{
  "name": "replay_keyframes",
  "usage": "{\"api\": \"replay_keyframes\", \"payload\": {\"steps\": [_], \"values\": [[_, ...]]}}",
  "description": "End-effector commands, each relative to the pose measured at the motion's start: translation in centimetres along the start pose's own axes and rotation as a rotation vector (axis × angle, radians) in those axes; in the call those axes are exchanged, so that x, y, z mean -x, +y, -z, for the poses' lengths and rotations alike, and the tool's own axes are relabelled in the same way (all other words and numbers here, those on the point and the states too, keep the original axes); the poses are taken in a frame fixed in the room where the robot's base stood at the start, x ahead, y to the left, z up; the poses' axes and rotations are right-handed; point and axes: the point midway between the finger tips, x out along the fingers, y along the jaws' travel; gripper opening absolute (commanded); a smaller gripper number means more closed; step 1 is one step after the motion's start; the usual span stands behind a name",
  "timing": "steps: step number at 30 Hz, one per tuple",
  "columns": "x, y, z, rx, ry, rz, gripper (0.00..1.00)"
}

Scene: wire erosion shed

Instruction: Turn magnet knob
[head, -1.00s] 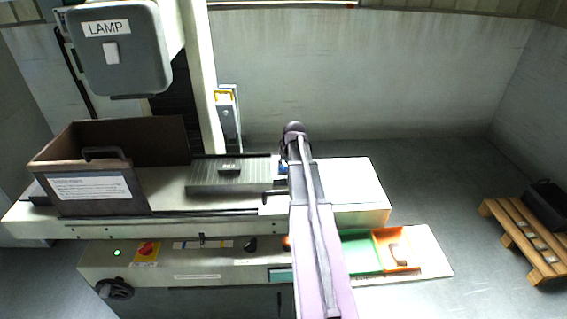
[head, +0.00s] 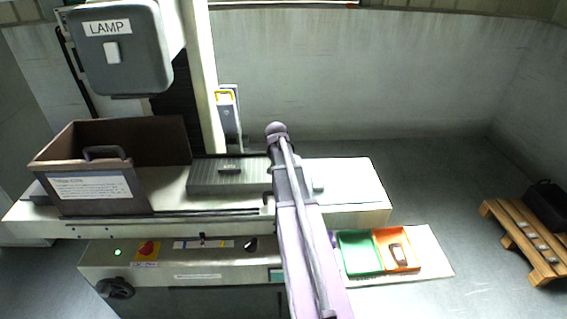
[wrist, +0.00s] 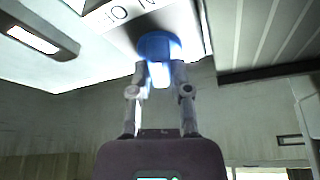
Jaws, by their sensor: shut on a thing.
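The magnet knob (wrist: 158,44) is blue and shows at the top middle of the wrist view, beside a plate (wrist: 115,13) with partly visible black lettering. My gripper (wrist: 160,70) has its two fingers closed on the knob, one on each side. In the head view the ribbed magnetic chuck (head: 215,183) lies on the machine table with a small dark block (head: 230,168) on it. My arm crosses the chuck's right end there and hides the knob and my fingers.
A brown open guard box (head: 95,187) with a notice stands left of the chuck. The grey lamp housing (head: 113,60) hangs above it. Green (head: 358,254) and orange (head: 405,263) trays lie right of my arm. A pallet (head: 520,238) stands far right.

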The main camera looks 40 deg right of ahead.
Motion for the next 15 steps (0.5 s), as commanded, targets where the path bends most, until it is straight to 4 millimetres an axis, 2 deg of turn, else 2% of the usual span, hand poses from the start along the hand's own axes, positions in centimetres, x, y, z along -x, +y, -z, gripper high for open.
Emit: {"api": "replay_keyframes", "payload": {"steps": [9,15], "values": [[-0.05,-0.14,0.05,-0.238,-0.002,-0.099,0.00],[-0.04,-0.15,0.02,-0.334,-0.003,-0.139,0.00]]}}
